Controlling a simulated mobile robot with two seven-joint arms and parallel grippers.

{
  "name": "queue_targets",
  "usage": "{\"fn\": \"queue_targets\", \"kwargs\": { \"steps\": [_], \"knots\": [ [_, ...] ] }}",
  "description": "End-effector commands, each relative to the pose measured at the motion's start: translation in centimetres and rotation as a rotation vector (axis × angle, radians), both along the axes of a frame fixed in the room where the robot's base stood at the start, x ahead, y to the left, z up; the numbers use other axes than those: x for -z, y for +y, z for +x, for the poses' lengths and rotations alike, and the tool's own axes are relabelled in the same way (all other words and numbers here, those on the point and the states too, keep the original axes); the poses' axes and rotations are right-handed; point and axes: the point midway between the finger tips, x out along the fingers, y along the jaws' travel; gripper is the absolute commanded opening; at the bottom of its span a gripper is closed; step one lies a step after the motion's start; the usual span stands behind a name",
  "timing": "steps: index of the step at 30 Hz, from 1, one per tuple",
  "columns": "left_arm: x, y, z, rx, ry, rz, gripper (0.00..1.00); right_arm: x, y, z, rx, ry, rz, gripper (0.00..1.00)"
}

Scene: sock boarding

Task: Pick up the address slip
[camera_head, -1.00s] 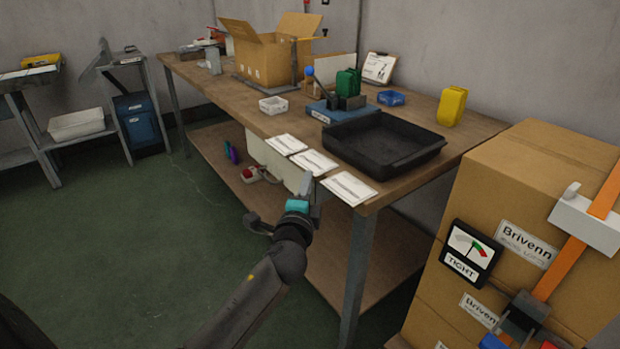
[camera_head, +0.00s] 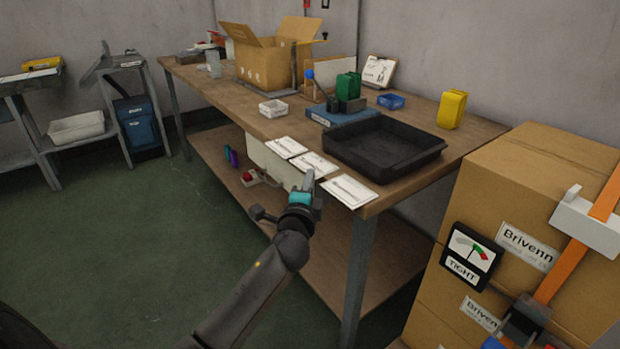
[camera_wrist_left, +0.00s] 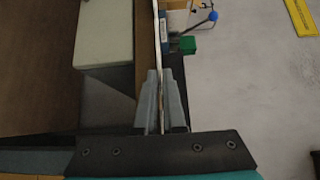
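Three white printed slips lie in a row along the front edge of the workbench: a left slip (camera_head: 286,147), a middle slip (camera_head: 318,163) and a right slip (camera_head: 350,191). My left gripper (camera_head: 308,180) is at the bench's front edge, at the near edge of the middle slip. In the left wrist view its two fingers (camera_wrist_left: 161,100) are close together on a thin sheet seen edge-on, which looks like the address slip (camera_wrist_left: 157,40). The fingers hide part of its near edge. My right gripper is not in view.
A black tray (camera_head: 385,148) stands just behind the slips. A white small box (camera_head: 273,108), an open carton (camera_head: 262,68) and a yellow canister (camera_head: 452,109) are farther back. Floor at left is clear.

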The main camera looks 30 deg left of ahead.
Motion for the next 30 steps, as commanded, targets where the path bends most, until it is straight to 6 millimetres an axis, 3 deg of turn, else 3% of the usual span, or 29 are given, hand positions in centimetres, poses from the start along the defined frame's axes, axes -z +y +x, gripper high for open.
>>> {"fn": "queue_targets", "kwargs": {
  "steps": [3, 30],
  "knots": [
    [0.01, 0.0, -0.01, 0.0, 0.0, 0.0, 0.0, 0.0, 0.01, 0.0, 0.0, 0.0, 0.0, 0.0],
    [-0.03, -0.01, -0.01, 0.0, 0.0, 0.0, 0.0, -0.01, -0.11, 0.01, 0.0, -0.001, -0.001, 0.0]
  ]
}}
